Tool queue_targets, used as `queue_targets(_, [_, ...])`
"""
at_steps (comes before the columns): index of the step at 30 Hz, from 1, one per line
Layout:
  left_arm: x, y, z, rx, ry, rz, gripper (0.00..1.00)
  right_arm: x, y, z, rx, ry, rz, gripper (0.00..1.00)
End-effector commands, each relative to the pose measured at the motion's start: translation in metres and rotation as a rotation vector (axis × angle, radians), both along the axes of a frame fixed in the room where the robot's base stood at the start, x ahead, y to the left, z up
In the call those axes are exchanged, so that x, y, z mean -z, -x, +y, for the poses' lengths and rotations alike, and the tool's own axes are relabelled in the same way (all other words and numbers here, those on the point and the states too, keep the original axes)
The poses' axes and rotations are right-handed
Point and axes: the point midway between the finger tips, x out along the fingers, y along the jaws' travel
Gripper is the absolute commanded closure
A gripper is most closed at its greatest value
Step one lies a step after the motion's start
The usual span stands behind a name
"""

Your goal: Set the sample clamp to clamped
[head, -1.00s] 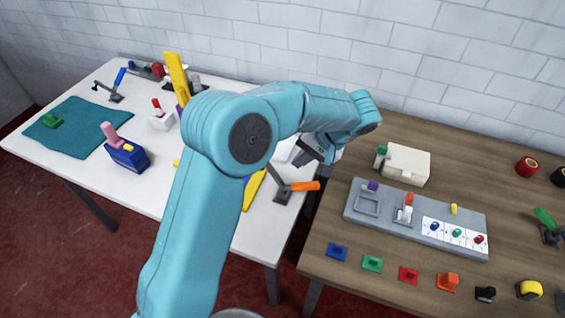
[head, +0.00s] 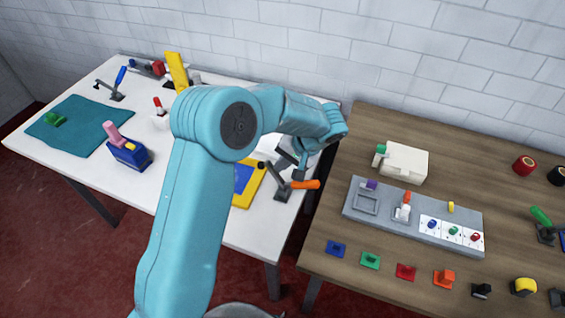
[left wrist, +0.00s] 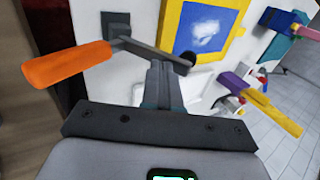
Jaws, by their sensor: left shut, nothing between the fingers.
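The sample clamp looks to be the toggle clamp with an orange handle (head: 305,184), at the right edge of the white table. Its handle lies low, pointing right, and its grey arm tilts up to a dark tip at the left. In the left wrist view the orange handle (left wrist: 68,66) is at the left and the grey arm passes just beyond my fingers. My left gripper (head: 301,172) is shut and empty, close behind the clamp; I cannot tell whether it touches. Its fingers also show in the left wrist view (left wrist: 160,72). My right gripper is out of view.
A yellow-framed blue panel (head: 246,182) lies left of the clamp. A blue box (head: 130,153) and a teal mat (head: 80,128) are farther left. A wooden table (head: 330,275) with a grey switch board (head: 385,216) stands to the right, past a narrow gap.

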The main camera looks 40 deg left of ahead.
Motion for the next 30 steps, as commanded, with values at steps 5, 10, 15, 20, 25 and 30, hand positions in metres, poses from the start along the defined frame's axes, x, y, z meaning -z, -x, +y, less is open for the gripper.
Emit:
queue_targets(5, [0.001, 0.001, 0.004, -0.001, 0.037, -0.009, 1.0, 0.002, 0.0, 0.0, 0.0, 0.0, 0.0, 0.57])
queue_targets(10, [0.001, 0.002, 0.006, -0.003, 0.061, -0.015, 1.0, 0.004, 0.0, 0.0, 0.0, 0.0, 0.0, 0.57])
queue_targets(15, [0.002, 0.002, 0.01, -0.004, 0.1, -0.025, 1.0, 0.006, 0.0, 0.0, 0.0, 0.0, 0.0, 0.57])
queue_targets(20, [0.003, 0.004, 0.018, -0.006, 0.176, -0.044, 1.0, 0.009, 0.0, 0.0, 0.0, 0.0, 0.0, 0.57])
queue_targets(25, [0.007, 0.008, 0.03, -0.008, 0.309, -0.078, 1.0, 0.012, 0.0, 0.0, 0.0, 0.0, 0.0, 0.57])
queue_targets(30, [0.013, 0.011, 0.043, -0.01, 0.467, -0.116, 1.0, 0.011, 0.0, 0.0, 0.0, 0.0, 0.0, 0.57])
